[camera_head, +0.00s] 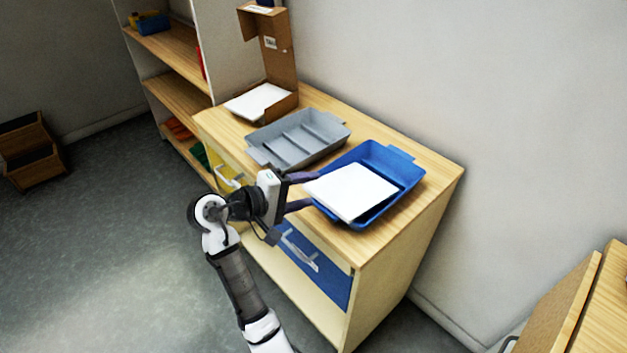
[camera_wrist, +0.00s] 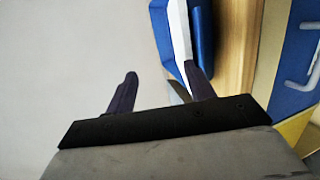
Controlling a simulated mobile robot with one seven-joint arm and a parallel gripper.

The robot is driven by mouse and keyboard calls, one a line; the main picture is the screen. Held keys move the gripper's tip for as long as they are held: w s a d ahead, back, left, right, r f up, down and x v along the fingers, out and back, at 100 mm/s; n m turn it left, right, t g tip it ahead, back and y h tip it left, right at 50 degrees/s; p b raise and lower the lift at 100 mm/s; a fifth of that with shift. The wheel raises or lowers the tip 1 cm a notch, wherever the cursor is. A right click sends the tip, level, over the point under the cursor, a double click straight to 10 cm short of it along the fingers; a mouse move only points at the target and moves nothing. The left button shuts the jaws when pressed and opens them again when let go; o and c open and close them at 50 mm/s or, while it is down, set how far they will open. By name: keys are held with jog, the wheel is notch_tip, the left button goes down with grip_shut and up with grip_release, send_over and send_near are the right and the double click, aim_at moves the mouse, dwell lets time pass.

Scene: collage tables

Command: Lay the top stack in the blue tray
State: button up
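A white paper stack (camera_head: 350,190) lies in the blue tray (camera_head: 408,172), towards its near left side. It appears to cover part of the near rim, and I cannot tell if it lies flat on the bottom. My gripper (camera_head: 301,191) is at the tray's left side, its two dark fingers apart. In the wrist view the fingers (camera_wrist: 158,75) are spread with nothing clasped between them. The stack's white edge (camera_wrist: 180,30) and the blue tray (camera_wrist: 203,35) show just beyond one fingertip.
A grey divided tray (camera_head: 325,125) stands beside the blue one on the wooden cabinet (camera_head: 385,235). Behind it, an open cardboard holder (camera_head: 282,62) has another white stack (camera_head: 258,101). A wall runs along the back. Shelves (camera_head: 175,95) stand at the left.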

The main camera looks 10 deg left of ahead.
dwell(0.3)
notch_tip(320, 180, up, 6)
jog(key=s+a+p, duration=0.1)
jog(key=s+p, duration=0.1)
jog(key=shift+s+a+p, duration=0.25)
jog(key=shift+a+p, duration=0.1)
jog(key=shift+f, duration=0.1)
dwell(0.4)
